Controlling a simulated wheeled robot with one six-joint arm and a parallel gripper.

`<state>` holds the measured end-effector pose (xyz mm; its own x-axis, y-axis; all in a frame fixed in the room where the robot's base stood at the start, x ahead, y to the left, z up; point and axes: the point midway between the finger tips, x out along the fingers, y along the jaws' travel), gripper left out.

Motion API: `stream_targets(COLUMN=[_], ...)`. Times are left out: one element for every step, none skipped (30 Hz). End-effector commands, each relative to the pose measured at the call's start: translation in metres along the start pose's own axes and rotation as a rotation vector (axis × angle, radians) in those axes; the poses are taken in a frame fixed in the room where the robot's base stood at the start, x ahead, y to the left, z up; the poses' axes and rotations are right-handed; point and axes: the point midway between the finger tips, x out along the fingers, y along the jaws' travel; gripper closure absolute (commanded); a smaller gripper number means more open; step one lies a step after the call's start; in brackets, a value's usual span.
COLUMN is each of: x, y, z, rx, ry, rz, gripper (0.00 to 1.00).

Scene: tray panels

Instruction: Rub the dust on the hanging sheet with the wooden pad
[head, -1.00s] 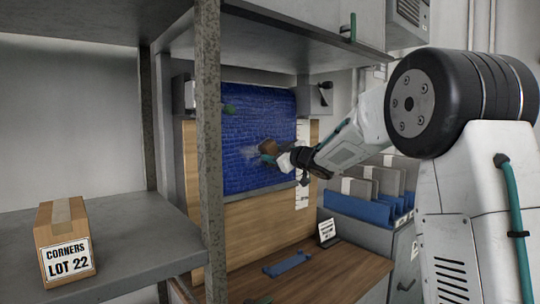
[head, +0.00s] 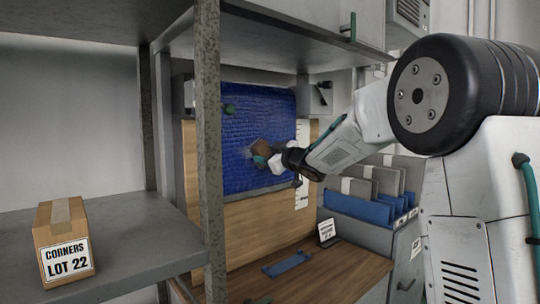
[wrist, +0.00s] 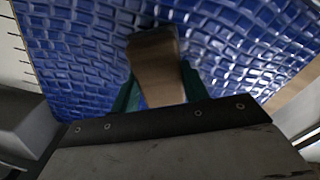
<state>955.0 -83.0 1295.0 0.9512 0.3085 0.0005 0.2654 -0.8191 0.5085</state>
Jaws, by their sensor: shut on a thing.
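The blue hanging sheet (head: 262,115) has a brick-like raised pattern and hangs in front of a wooden board. My gripper (head: 268,156) is shut on the wooden pad (head: 260,147), which is at the sheet's lower right part. In the wrist view the brown pad (wrist: 155,65) sits between the green fingers, in front of the blue sheet (wrist: 80,60). I cannot tell whether the pad touches the sheet. A faint pale dust patch (head: 246,153) shows just left of the pad; the pad may hide part of it.
A grey shelf post (head: 209,150) stands in front of the sheet's left edge. A carton (head: 65,250) sits on the left shelf. A blue bar (head: 287,264) and a small sign (head: 326,232) are on the wooden bench below. Folders (head: 378,185) stand at the right.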

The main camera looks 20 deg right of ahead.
Motion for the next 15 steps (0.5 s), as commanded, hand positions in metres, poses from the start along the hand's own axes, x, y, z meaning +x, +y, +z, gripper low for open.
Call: stream_targets(x=[0.001,0.001,0.001,0.001,0.002,0.002,0.002,0.002,0.002,0.003,0.003,0.002,0.002,0.002,0.002], y=[-0.004,-0.007,-0.010,-0.012,-0.015,-0.018,-0.020,-0.021,-0.022,-0.023,-0.023,-0.024,-0.025,-0.026,-0.028], z=[-0.003,-0.005,-0.006,-0.007,-0.009,-0.010,-0.011,-0.012,-0.013,-0.014,-0.014,-0.015,-0.015,-0.016,-0.017], rx=[0.000,-0.001,-0.001,0.000,0.001,0.000,0.000,-0.001,-0.001,0.000,0.000,0.000,0.000,0.000,0.000], ry=[0.002,0.002,0.001,0.000,0.000,0.000,0.000,0.001,0.001,0.001,0.001,0.001,0.001,0.001,0.002], rz=[-0.001,-0.002,-0.002,-0.002,-0.001,-0.002,-0.002,-0.002,-0.002,-0.002,-0.001,-0.001,-0.001,-0.001,-0.001], gripper=[0.83,0.83,0.83,0.83,0.83,0.83,0.83,0.83,0.83,0.83,0.83,0.83,0.83,0.83,0.83])
